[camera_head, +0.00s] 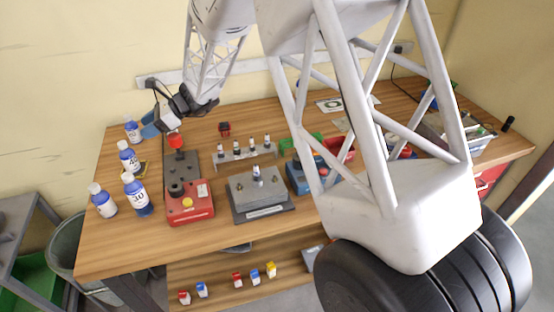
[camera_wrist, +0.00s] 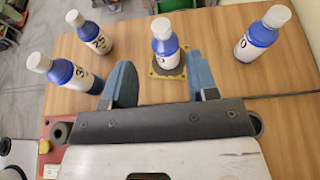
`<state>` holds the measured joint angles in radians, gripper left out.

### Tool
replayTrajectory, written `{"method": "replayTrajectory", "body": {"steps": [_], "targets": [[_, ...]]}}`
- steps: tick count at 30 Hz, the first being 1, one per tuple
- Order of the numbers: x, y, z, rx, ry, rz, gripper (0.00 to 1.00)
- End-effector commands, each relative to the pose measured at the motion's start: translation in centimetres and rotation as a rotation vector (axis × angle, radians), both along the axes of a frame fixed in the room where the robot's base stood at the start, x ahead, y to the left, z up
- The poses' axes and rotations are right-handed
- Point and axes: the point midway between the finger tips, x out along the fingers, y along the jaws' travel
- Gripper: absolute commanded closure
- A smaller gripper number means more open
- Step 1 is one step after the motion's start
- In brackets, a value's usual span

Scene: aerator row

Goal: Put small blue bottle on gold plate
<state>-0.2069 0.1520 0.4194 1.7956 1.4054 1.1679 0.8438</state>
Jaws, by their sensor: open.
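Several white-capped blue bottles stand at the table's left end. One bottle (camera_head: 128,157) stands on or right at the edge of the gold plate (camera_head: 143,169). In the wrist view that bottle (camera_wrist: 164,40) appears beyond and between my fingers, with the plate's yellow rim (camera_wrist: 153,74) around its base. Another bottle (camera_head: 132,130) stands further back, at right in the wrist view (camera_wrist: 258,40). Two more, one marked 30 (camera_head: 137,196) and another (camera_head: 102,202), stand nearer the front. Which one is smallest is unclear. My gripper (camera_head: 151,125) is open and empty, above the back left of the table.
A red box with a yellow button (camera_head: 190,207) stands right of the bottles. A grey block (camera_head: 257,195) and a rack of small vials (camera_head: 247,153) lie further right. A red knob (camera_head: 175,141) rises close to my gripper. Bare wood lies between the bottles.

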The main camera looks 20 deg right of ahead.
Motion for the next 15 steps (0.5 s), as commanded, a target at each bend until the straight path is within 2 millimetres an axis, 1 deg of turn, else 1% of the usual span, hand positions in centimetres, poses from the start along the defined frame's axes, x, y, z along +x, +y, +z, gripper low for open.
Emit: {"method": "replayTrajectory", "body": {"steps": [5, 8, 11, 15], "targets": [[-1.0, -0.8, 0.9, -0.024, -0.034, 0.021, 0.47], [-2.2, -1.7, 1.8, -0.053, -0.077, 0.049, 0.47], [-4.0, -3.1, 3.1, -0.096, -0.136, 0.09, 0.47], [-7.2, -5.5, 4.8, -0.171, -0.237, 0.163, 0.47]]}}
